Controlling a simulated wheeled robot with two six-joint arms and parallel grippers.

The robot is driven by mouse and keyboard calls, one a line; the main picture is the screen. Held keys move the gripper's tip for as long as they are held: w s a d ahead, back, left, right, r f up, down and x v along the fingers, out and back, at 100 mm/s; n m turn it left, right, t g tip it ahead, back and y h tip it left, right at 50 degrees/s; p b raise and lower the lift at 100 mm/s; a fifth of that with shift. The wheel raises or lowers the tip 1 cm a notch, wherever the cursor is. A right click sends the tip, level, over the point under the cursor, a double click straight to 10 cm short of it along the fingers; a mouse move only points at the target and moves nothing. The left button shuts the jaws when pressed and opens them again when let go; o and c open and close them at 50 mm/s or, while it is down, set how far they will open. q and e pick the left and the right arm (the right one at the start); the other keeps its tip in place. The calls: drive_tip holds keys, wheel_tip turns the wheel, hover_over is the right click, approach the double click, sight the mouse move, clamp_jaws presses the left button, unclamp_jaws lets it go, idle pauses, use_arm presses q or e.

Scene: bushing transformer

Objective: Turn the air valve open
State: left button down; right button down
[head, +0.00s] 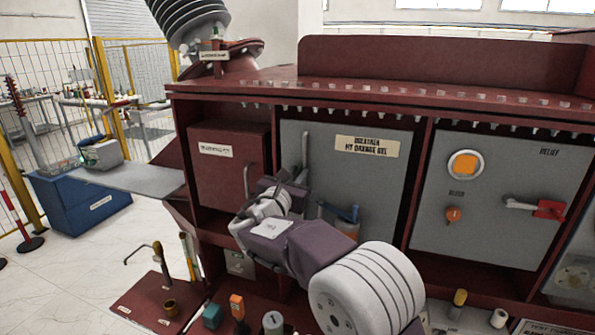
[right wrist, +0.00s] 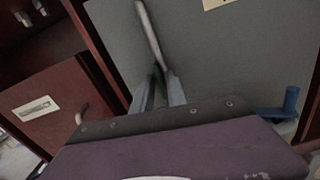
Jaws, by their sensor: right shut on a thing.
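I cannot read which handle is named the air valve. My left gripper is out of view.
A dark red door (head: 228,168) with a handle is left of the panel. The right panel has an orange bleed knob (head: 454,215) and a red relief valve (head: 549,209) with a grey handle. Small tools and parts stand along the bottom. A blue box (head: 85,205) stands at left.

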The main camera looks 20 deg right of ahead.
drive_tip(key=shift+f+n, duration=0.1)
drive_tip(key=shift+n, duration=0.5)
drive_tip(key=shift+p, duration=0.35)
drive_tip(key=c, duration=1.6)
unclamp_jaws()
drive_tip(key=b+v, duration=0.2)
drive_tip(key=v, duration=0.7)
